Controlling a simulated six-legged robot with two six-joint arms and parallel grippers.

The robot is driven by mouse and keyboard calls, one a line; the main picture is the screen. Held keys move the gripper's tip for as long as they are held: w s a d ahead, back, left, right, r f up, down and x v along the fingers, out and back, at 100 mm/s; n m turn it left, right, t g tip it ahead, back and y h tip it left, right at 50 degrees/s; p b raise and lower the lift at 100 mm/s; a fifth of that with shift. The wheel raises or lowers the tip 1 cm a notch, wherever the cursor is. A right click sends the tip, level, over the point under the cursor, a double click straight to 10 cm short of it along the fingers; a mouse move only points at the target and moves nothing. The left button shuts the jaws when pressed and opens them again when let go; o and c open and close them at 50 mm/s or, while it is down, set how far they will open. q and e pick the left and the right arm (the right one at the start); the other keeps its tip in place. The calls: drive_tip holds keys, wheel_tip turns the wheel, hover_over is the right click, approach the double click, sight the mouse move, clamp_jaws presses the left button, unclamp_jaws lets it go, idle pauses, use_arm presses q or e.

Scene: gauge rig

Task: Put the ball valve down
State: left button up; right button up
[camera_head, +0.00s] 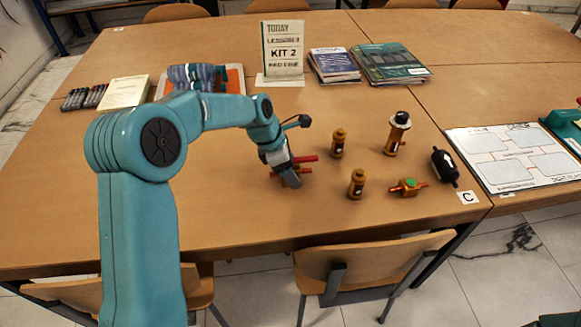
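The ball valve (306,159), a small brass piece with red parts, is at the table's middle, low over or on the tabletop. My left gripper (290,177) points down at it, with its grey fingers in front of the brass body. The fingers hide much of the valve, and I cannot tell whether they are closed on it or whether it touches the table. My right gripper is not in view.
Two brass cylinders (338,143) (357,184), a taller brass fitting (396,134), a green-topped brass valve (408,187) and a black cylinder (445,167) stand or lie to the right. Bare tabletop lies in front.

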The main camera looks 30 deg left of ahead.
use_arm(q)
drive_tip(key=p+v, duration=0.1)
drive_tip(key=v, duration=1.1)
drive_tip(key=shift+r+p, duration=0.15)
drive_tip(key=shift+p, duration=0.2)
